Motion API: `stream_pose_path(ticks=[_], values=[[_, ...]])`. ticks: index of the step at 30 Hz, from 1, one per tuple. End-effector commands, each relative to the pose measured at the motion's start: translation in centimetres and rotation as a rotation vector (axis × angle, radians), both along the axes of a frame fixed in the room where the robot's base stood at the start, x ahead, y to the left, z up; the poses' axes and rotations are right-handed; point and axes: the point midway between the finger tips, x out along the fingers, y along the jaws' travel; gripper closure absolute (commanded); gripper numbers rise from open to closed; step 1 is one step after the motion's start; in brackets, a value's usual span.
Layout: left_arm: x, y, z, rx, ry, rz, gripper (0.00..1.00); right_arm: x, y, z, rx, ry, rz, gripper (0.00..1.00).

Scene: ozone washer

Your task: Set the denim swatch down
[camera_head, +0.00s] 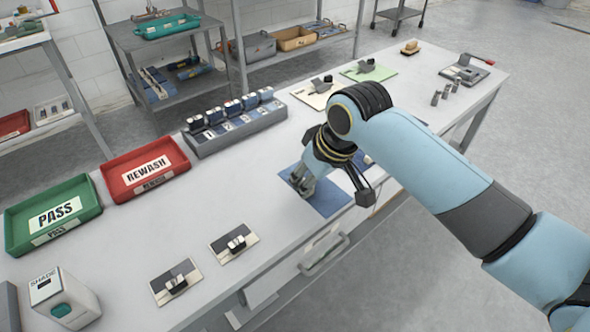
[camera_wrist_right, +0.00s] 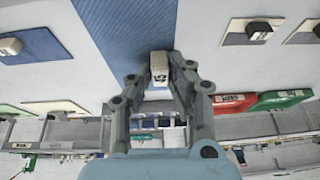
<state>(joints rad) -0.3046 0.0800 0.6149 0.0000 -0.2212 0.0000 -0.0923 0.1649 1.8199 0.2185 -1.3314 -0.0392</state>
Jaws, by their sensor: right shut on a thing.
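My right gripper (camera_head: 302,186) is low over a blue patch (camera_head: 328,202) near the table's front edge. In the wrist view the right gripper (camera_wrist_right: 160,62) is shut on a small pale block with a dark mark (camera_wrist_right: 159,72), which looks like the denim swatch's grip. A ribbed blue surface (camera_wrist_right: 125,30) lies right beside the block. I cannot tell how much of that blue is the swatch's cloth and how much is a mat, nor whether the swatch touches the surface. My left gripper is not in view.
A grey rack (camera_head: 240,135) of several blocks stands behind. Red REWASH (camera_head: 125,185) and green PASS (camera_head: 30,245) trays are left. Two cards with blocks (camera_head: 176,282) (camera_head: 234,243) lie nearer left. A pale green card (camera_head: 368,72) is farther back. Bare white table lies between.

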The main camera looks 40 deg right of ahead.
Motion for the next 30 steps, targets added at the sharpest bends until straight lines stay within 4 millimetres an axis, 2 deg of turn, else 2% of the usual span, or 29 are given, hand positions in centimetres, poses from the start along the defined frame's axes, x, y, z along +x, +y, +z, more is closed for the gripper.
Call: stream_pose_path(ticks=[3, 9, 13, 20, 30], values=[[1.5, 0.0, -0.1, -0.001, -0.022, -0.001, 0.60, 2.9, 0.7, -1.7, 0.001, 0.000, -0.001, 1.00], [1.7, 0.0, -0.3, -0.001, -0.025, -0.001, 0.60, 5.7, 1.4, -3.5, 0.000, 0.000, 0.001, 1.00], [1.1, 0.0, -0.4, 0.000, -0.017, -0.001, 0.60, 6.0, 1.5, -4.3, -0.001, 0.002, 0.001, 1.00], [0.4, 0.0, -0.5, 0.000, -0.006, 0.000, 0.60, 6.0, 1.5, -7.5, 0.000, 0.001, 0.001, 1.00], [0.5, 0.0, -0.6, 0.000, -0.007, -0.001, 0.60, 6.0, 1.5, -7.9, 0.000, 0.000, 0.001, 1.00]])
